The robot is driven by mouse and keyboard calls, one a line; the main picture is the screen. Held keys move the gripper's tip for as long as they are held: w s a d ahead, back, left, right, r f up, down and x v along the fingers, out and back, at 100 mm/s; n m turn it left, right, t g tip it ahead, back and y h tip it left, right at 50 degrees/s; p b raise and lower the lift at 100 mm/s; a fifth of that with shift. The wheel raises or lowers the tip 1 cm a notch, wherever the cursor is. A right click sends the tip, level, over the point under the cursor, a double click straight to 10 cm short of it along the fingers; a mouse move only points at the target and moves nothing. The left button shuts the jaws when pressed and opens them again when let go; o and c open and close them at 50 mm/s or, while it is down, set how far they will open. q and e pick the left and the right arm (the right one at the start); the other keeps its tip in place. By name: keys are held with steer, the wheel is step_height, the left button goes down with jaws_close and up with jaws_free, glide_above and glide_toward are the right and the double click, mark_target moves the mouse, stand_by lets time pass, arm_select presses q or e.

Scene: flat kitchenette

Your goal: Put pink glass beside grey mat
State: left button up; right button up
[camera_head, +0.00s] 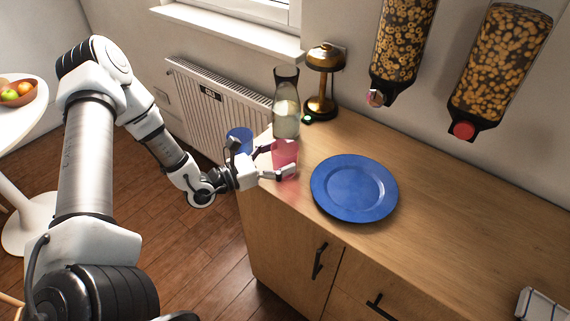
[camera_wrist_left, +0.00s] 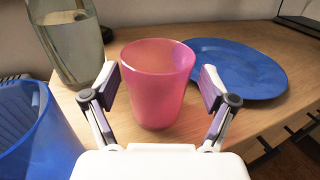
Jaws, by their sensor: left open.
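The pink glass (camera_head: 286,155) stands upright on the wooden counter, to the left of a blue plate. My left gripper (camera_head: 278,164) is open, with its fingers on either side of the glass. In the left wrist view the pink glass (camera_wrist_left: 158,95) is between the open fingertips of the left gripper (camera_wrist_left: 160,87), with a gap visible on each side. My right gripper is not in view. I cannot make out a grey mat in either view.
A blue plate (camera_head: 354,188) is right of the glass; a carafe (camera_head: 286,112) and a brass lamp (camera_head: 323,80) stand behind. A blue cup (camera_wrist_left: 35,130) is close at left. A striped cloth (camera_head: 541,304) lies at the lower right.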

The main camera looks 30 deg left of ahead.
mark_target(294, 150)
arm_select(q)
steer(key=x, duration=0.4)
steer(key=shift+w+d, duration=0.1)
steer(key=shift+w, duration=0.25)
steer(key=shift+s, duration=0.2)
steer(key=shift+c, duration=0.4)
steer(key=c, duration=1.3)
